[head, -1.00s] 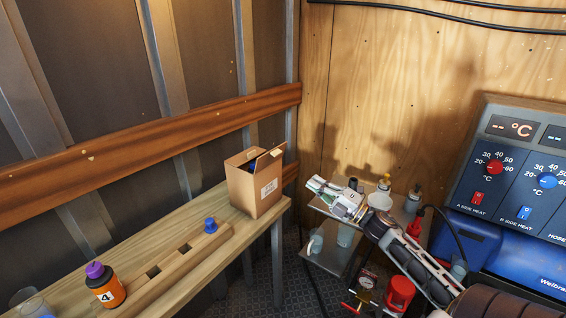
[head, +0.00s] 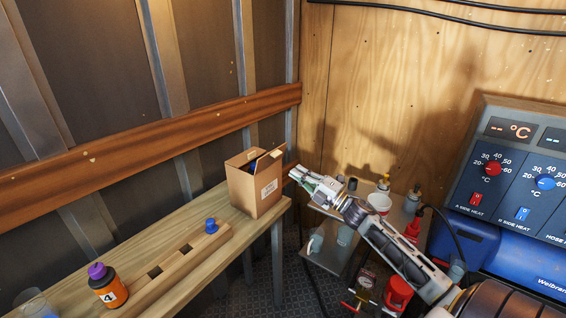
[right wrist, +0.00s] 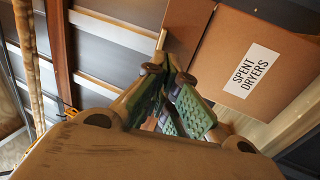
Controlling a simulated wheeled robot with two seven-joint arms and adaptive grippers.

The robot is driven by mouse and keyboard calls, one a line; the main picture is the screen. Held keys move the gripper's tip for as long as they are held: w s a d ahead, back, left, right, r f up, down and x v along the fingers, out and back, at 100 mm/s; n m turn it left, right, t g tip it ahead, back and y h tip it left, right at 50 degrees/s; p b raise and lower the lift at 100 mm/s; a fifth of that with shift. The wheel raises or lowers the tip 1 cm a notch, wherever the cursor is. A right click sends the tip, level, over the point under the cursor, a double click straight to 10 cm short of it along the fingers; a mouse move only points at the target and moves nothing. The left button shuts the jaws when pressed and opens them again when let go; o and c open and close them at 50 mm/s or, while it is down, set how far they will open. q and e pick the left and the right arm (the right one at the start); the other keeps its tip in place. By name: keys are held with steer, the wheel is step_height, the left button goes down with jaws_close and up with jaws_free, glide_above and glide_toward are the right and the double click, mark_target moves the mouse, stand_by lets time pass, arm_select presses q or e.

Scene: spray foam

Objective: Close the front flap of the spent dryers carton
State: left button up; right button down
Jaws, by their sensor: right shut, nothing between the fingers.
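The spent dryers carton (head: 250,193) is a brown cardboard box with a white label, standing at the far end of the wooden bench. Its top is open, with dark contents partly visible. A flap (head: 272,158) stands up along the labelled side's top edge. My right gripper (head: 294,173) is shut and empty, just right of the carton near its top edge. The right wrist view shows the labelled carton side (right wrist: 245,60) close beside the fingertips (right wrist: 170,70); I cannot tell whether they touch. My left gripper is not in view.
On the bench (head: 185,222) lie a wooden rack (head: 165,275) with a blue-capped item (head: 211,226) and an orange bottle (head: 110,289) with a purple cap. A shelf unit with cups and bottles (head: 379,203) stands right of the bench, below my right arm.

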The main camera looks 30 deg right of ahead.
mark_target(276, 157)
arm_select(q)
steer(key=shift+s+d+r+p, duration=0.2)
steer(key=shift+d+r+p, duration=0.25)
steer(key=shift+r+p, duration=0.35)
arm_select(e)
steer(key=shift+x, duration=3.5)
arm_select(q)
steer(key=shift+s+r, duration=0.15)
arm_select(e)
steer(key=shift+w, duration=0.15)
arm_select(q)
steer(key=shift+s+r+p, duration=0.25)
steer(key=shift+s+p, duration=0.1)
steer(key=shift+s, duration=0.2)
arm_select(e)
steer(key=shift+r, duration=0.25)
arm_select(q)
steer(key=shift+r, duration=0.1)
arm_select(e)
steer(key=shift+w+g+h, duration=0.1)
steer(key=shift+g+h, duration=0.2)
